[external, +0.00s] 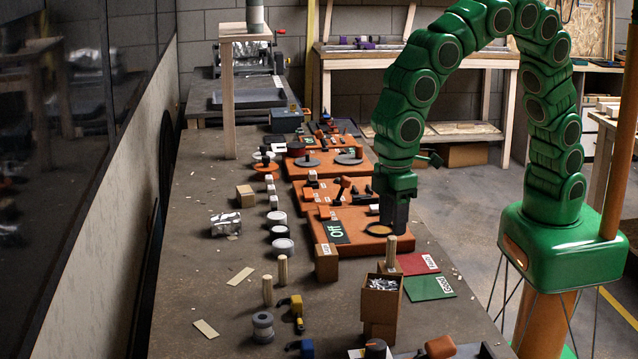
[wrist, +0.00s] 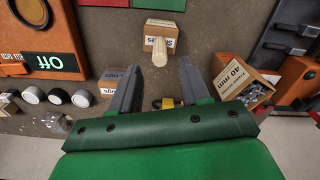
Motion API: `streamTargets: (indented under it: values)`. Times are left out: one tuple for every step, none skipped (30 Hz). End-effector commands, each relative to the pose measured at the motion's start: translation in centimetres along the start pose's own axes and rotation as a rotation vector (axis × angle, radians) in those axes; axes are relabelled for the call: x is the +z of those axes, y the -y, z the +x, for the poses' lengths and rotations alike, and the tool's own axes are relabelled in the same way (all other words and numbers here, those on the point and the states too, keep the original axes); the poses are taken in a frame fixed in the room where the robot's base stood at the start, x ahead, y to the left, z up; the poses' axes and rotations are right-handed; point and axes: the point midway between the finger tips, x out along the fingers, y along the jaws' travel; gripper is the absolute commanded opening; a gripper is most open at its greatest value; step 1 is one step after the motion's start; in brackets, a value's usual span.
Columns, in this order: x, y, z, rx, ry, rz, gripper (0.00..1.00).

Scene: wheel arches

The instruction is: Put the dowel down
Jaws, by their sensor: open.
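A pale wooden dowel (external: 391,251) stands upright at a labelled wooden block (external: 383,268); whether it rests on or in the block is hard to tell. In the wrist view the dowel (wrist: 160,52) shows nearly end-on against the labelled block (wrist: 160,32), just beyond my fingertips. My gripper (external: 394,228) points down above the dowel in the external view. In the wrist view its two fingers (wrist: 159,66) are apart, with nothing clasped between them. Two more dowels (external: 267,290) (external: 283,269) stand upright on the table.
An open carton (external: 382,284) with foil-like contents stands in front of the dowel. A red plate (external: 418,262) and green plate (external: 430,287) lie to the right. An orange unit marked Off (external: 372,224) is behind. A labelled block (external: 326,264) stands left. Bare tabletop (external: 195,275) lies left.

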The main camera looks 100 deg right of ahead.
Motion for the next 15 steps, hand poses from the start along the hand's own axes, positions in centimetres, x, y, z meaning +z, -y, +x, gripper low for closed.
streamTargets:
  values:
    - [-0.1,0.0,-1.0,0.0,-0.003,0.0,0.46]
    - [-0.1,0.0,-1.5,0.0,-0.004,0.0,0.46]
    - [-0.1,0.0,-2.1,0.0,-0.004,0.0,0.46]
    - [-0.1,0.0,-2.5,0.0,-0.004,0.0,0.46]
    - [-0.1,0.0,-2.9,0.0,-0.003,0.0,0.46]
    - [-0.1,0.0,-3.3,0.0,-0.001,0.0,0.46]
    - [0.0,0.0,-3.6,0.0,0.001,0.0,0.46]
    - [0.0,-0.1,-3.9,0.0,0.002,0.0,0.46]
    - [0.0,-0.1,-4.2,0.0,0.002,0.0,0.46]
    - [0.0,0.0,-4.4,0.0,0.002,0.0,0.46]
    - [0.0,0.0,-4.6,0.0,0.002,0.0,0.46]
    - [0.0,0.0,-4.8,0.0,0.001,0.0,0.46]
    - [0.0,0.0,-4.9,0.0,0.001,0.0,0.46]
    - [0.0,0.0,-5.0,0.0,0.001,0.0,0.46]
    - [0.0,0.0,-5.0,0.0,0.001,0.0,0.46]
